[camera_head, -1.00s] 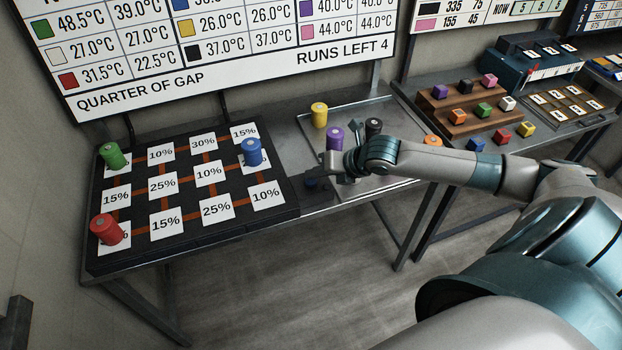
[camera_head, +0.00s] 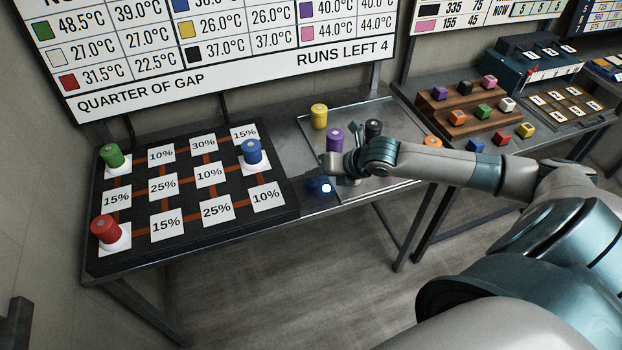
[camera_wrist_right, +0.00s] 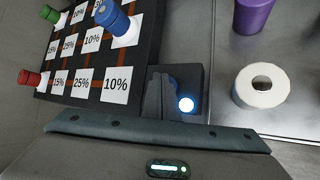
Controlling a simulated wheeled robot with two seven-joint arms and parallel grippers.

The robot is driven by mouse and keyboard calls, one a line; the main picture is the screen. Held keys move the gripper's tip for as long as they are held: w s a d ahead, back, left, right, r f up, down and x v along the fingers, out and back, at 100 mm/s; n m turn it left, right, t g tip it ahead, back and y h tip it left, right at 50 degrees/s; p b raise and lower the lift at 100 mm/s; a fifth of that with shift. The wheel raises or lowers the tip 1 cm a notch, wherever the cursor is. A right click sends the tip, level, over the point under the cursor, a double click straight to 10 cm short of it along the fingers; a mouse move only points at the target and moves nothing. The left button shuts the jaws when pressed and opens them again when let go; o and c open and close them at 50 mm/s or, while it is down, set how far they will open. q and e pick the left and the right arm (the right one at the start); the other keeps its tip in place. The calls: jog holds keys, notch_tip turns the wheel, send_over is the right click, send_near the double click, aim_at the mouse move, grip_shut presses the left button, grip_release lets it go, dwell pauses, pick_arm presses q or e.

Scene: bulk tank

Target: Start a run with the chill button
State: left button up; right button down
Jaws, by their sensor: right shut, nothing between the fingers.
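The chill button's dark housing (camera_wrist_right: 192,76) is at the right end of the black board, with a bright blue-white light (camera_wrist_right: 186,104) lit on it. The light also shows in the head view (camera_head: 326,187). My right gripper (camera_wrist_right: 160,97) is shut and empty, its dark fingertips over the housing. In the head view the right gripper (camera_head: 324,176) points down at the button. The fingers cover part of the button, so I cannot tell whether they touch it. My left gripper is out of view.
The black board (camera_head: 191,236) holds percent cards and green (camera_head: 111,155), blue (camera_head: 251,151) and red (camera_head: 104,228) canisters. Yellow (camera_head: 319,116), purple (camera_head: 335,139) and black (camera_head: 373,128) canisters stand on the tray beside my arm. The wall board (camera_head: 230,60) reads RUNS LEFT 4.

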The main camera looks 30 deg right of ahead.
aim_at(315, 183)
jog(key=shift+r+p, duration=0.45)
jog(key=shift+r, duration=0.2)
notch_tip(315, 183, up, 5)
jog(key=p, duration=0.4)
dwell(0.7)
